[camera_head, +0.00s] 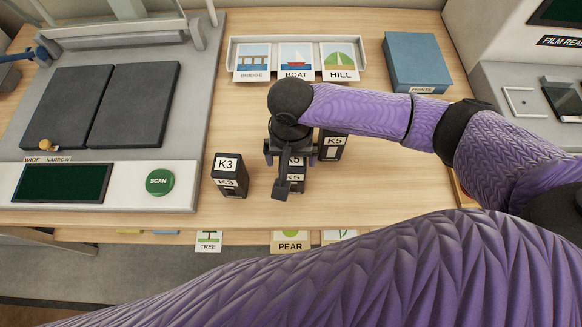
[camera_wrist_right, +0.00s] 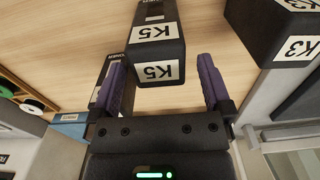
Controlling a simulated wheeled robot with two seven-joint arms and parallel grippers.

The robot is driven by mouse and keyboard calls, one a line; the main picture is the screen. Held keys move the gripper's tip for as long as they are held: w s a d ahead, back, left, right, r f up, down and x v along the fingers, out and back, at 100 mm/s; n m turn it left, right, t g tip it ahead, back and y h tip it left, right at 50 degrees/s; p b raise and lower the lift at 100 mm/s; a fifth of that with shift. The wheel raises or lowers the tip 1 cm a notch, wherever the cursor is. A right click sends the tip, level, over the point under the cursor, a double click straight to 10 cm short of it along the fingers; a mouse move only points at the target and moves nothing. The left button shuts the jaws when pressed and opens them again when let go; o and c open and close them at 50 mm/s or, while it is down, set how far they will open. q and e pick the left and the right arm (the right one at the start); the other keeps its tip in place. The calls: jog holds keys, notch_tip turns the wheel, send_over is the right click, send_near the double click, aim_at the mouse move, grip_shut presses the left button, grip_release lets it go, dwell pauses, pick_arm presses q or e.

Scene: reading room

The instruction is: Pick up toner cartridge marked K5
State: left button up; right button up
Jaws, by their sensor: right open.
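A dark toner cartridge marked K5 (camera_head: 296,177) stands on the wooden table, partly hidden by my right gripper (camera_head: 288,157) above it. In the right wrist view this K5 cartridge (camera_wrist_right: 157,62) shows its white labels ahead of the open fingers of my right gripper (camera_wrist_right: 161,62), roughly centred between them. I cannot tell whether the fingers touch it. A second cartridge (camera_head: 333,147), whose label also seems to read K5, stands just behind and to the right. A K3 cartridge (camera_head: 229,177) stands to the left; it shows in the wrist view too (camera_wrist_right: 270,25). My left gripper is not visible.
A scanner (camera_head: 200,90) with a green SCAN button fills the left side. A rack (camera_head: 235,60) of picture cards stands behind, with a blue box (camera_head: 416,60) at the back right. A film reader (camera_head: 500,85) is at far right. Table is bare left of the K3 cartridge.

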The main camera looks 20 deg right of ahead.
jog(key=f, duration=0.1)
jog(key=f+b, duration=0.1)
jog(key=f, duration=0.2)
jog(key=shift+w+d+f+b, duration=0.2)
jog(key=shift+w+d+b, duration=0.05)
jog(key=shift+b, duration=0.1)
jog(key=shift+f, duration=0.4)
